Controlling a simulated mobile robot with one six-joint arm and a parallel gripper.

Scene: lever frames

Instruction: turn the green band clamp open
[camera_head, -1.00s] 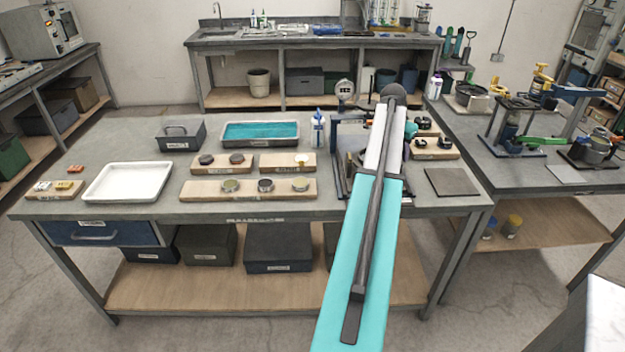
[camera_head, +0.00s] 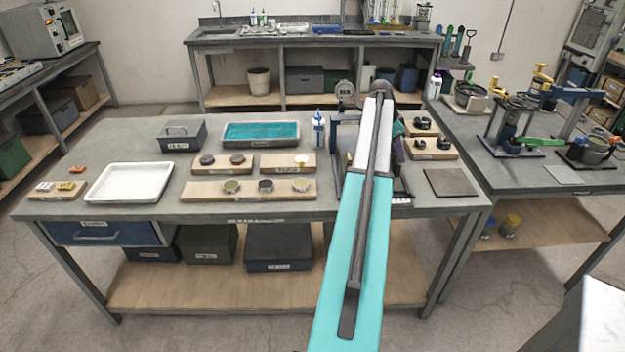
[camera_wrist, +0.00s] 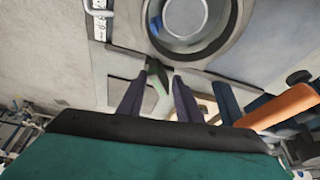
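A narrow gap shows beside the lever, and I cannot see firm contact on both sides. The lever's far end lies near the rim of a round grey vessel (camera_wrist: 222,42). In the head view, my teal and white arm hides most of the blue-framed stand (camera_head: 338,150), and the clamp cannot be made out there. Part of my gripper (camera_head: 400,150) shows right of the arm.
An orange bar (camera_wrist: 285,106) and a blue part (camera_wrist: 228,100) are close right of my fingers. Wooden blocks with knobs (camera_head: 250,190), a white tray (camera_head: 128,182) and a grey plate (camera_head: 450,183) lie on the bench. Another green lever (camera_head: 540,141) is on the right bench.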

